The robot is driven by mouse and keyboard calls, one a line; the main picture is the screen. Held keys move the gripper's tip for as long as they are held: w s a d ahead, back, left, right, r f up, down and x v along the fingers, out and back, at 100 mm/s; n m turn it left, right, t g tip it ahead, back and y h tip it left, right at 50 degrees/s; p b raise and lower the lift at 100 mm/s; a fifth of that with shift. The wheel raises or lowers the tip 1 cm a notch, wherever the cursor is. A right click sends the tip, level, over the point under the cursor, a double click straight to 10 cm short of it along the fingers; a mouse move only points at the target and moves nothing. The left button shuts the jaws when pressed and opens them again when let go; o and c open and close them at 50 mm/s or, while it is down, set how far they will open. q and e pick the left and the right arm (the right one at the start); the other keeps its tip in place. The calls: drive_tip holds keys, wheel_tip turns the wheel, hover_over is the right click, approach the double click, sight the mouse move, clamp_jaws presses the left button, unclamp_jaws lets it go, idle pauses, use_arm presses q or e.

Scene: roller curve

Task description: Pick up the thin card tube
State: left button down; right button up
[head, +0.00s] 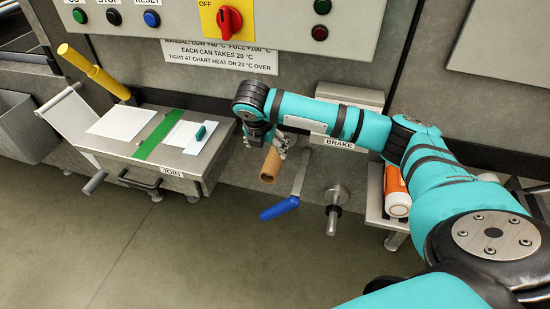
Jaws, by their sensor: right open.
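The thin card tube (270,166) is a short brown cylinder that stands slightly tilted right below my right gripper. My right gripper (272,145) points down at the tube's upper end, with its grey fingers open. The gripper partly hides the top of the tube, and I cannot tell whether a finger touches it. What supports the tube is not clear from this view. My left gripper is not in view.
A blue-handled lever (280,208) hangs just right of the tube, beside a metal knob (333,211). A JOIN table (125,151) stands left. An orange and white cylinder (396,190) is on a shelf at right. Panel (180,18) rises behind; floor in front is clear.

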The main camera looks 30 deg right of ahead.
sight(272, 159)
drive_tip(key=x, duration=0.9)
drive_tip(key=shift+w, duration=0.1)
drive_tip(key=shift+d+b+x, duration=0.1)
drive_tip(key=shift+b+x, duration=0.05)
drive_tip(key=shift+x, duration=1.15)
drive_tip(key=shift+d+b+x, duration=0.15)
drive_tip(key=shift+x, duration=1.15)
drive_tip(key=shift+r, duration=0.15)
drive_tip(key=shift+c, duration=0.4)
drive_tip(key=c, duration=1.1)
drive_tip(key=shift+c, duration=0.5)
drive_tip(key=shift+r, duration=0.1)
